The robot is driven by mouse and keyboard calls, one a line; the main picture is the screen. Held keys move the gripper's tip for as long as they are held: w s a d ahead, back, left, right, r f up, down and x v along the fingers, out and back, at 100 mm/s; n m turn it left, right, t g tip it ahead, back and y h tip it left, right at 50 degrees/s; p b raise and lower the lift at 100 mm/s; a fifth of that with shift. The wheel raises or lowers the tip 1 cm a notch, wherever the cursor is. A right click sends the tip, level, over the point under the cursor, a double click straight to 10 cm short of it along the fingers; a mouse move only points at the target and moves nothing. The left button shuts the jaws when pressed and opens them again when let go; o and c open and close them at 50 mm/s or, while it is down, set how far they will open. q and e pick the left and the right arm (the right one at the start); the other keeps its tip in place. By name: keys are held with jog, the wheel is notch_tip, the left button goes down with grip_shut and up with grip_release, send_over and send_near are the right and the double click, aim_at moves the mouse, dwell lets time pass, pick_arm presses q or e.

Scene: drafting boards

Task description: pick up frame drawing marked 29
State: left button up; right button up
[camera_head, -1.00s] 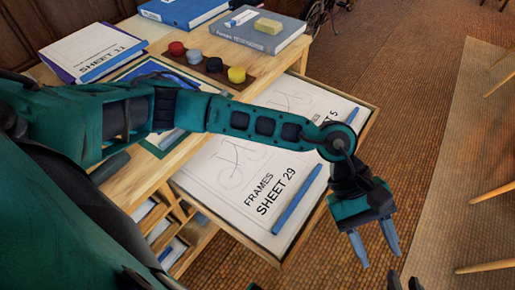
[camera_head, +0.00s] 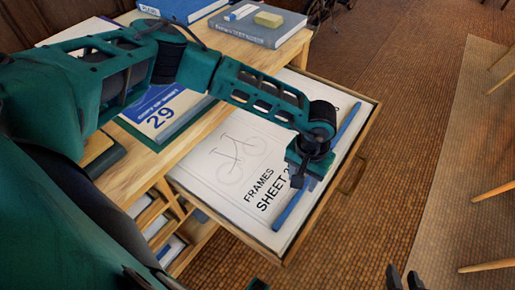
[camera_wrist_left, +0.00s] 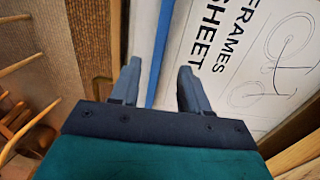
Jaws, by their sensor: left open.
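The frame drawing marked 29 (camera_head: 222,180) lies flat in the open drawer. It is a white sheet with a bicycle-frame sketch, the words FRAMES SHEET 29, partly covered by my arm, and a blue strip (camera_head: 291,207) along its right edge. My left gripper (camera_head: 303,182) is over that strip. In the left wrist view the open left fingers (camera_wrist_left: 158,88) stand on either side of a blue strip (camera_wrist_left: 158,55), with the sheet (camera_wrist_left: 240,60) to the right. Contact cannot be told.
The drawer (camera_head: 340,180) has raised wooden edges around the sheets. On the desk are a blue-and-white card marked 29 (camera_head: 165,112), a grey book (camera_head: 258,30) and a blue binder (camera_head: 180,8). Brick floor lies right of the drawer.

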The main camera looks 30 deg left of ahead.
aim_at(301, 191)
pick_arm(q)
notch_tip(301, 191, down, 5)
jog(key=shift+w+d+f+b, duration=0.1)
jog(key=shift+f+b, duration=0.05)
jog(key=shift+b, duration=0.25)
grip_shut()
dwell(0.4)
